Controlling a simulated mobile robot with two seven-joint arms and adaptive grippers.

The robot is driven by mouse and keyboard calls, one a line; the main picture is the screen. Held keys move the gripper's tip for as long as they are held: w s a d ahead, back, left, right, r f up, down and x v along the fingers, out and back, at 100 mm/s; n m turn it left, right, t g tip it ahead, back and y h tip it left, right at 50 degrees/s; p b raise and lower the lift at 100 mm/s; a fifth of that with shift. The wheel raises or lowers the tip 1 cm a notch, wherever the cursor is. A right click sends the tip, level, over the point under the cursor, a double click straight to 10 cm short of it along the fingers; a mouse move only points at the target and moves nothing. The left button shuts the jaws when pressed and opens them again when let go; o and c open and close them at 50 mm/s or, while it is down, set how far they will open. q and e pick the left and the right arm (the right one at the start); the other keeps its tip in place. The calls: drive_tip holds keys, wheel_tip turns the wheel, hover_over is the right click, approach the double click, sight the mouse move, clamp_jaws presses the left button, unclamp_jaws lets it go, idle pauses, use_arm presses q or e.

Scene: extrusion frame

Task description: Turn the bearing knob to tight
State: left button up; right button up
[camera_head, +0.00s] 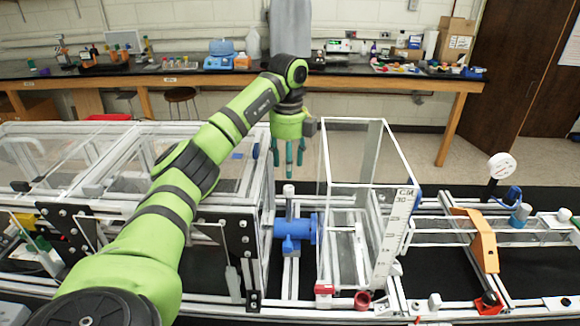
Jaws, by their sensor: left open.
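My left arm reaches in from the lower left. My left gripper (289,158) points down with its teal fingers apart and nothing between them. Below it, and apart from it, stands a short post with a pale cap (289,190). Under that is a blue valve-like fitting (293,230) with a small handle, between two clear-walled tanks. I cannot tell for sure which part is the bearing knob or how tight it is. My right gripper is not in view.
A clear tank with a centimetre scale (402,215) stands close right of the fitting. A framed clear box (215,200) stands to its left, partly behind my arm. An orange bracket (484,242) and a round gauge (501,167) are further right. A cluttered bench runs along the back.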

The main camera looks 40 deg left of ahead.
sight(289, 188)
use_arm(q)
drive_tip(key=shift+s+d+f, duration=0.1)
drive_tip(key=shift+d, duration=0.05)
drive_tip(key=shift+s+d+f, duration=0.45)
drive_tip(key=shift+s+f, duration=0.05)
drive_tip(key=shift+f, duration=0.3)
drive_tip(key=f, duration=0.1)
drive_tip(key=f+p, duration=0.2)
drive_tip(key=shift+w+a+f, duration=0.2)
drive_tip(key=shift+w+a, duration=0.05)
drive_tip(key=shift+a+f, duration=0.1)
drive_tip(key=shift+f, duration=0.45)
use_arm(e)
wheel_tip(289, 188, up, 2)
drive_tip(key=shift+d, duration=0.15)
